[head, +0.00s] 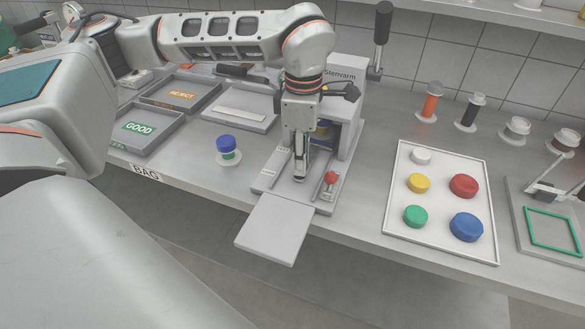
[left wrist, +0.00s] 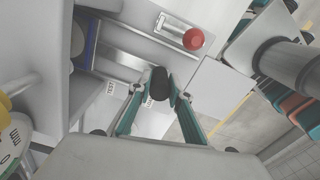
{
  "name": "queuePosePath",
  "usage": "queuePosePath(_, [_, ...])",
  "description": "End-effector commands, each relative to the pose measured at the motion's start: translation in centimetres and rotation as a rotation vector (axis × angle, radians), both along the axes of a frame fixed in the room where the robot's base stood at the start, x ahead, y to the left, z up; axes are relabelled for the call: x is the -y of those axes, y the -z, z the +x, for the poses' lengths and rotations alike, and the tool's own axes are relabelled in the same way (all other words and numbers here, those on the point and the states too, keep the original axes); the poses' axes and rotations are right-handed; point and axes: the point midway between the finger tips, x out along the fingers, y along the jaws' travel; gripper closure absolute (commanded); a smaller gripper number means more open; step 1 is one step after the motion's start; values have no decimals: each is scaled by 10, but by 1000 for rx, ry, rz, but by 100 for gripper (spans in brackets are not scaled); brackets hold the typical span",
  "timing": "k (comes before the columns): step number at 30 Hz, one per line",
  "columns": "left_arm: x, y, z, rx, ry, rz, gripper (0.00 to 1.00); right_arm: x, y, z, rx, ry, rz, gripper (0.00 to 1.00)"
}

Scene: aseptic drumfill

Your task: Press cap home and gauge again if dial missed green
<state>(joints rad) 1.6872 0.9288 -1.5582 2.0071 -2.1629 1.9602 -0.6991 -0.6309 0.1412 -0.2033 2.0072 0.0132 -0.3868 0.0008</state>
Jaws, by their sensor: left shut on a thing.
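My left gripper (head: 300,172) is over the base of the grey Stenvarm machine (head: 347,75), pointing down. In the left wrist view its fingers (left wrist: 158,90) are shut on a black knob (left wrist: 158,80) beside small labels, one reading TEST. A blue and yellowish thing (head: 323,132) sits inside the machine, mostly hidden by my arm; its blue side shows in the left wrist view (left wrist: 91,43). A jar with a blue cap (head: 226,142) stands upright on a small white disc on the bench. No dial face can be read. My right gripper is out of view.
A red knob (head: 331,177) sits on the machine base, and a black-handled lever (head: 382,22) rises at its right. GOOD (head: 120,145) and REJECT (head: 207,99) trays are at left. A white tray (head: 437,240) with several coloured caps is at right. A grey plate (head: 274,229) juts past the bench edge.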

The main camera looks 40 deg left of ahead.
Motion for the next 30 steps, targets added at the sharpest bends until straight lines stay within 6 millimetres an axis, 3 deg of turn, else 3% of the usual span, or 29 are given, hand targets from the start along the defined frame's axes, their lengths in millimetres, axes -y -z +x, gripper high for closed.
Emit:
queuePosePath(6, [-5, -1, 22, 3, 0, 0, 100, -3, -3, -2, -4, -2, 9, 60])
queuePosePath(15, [-5, 1, 23, 1, 3, 0, 100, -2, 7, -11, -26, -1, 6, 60])
queuePosePath(16, [-5, 1, 22, 1, 3, 0, 78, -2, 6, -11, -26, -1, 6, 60])
queuePosePath(18, [-5, 1, 22, 1, 3, 0, 64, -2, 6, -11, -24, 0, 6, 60])
queuePosePath(30, [-5, -3, 23, 1, 2, 0, 64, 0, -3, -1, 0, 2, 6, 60])
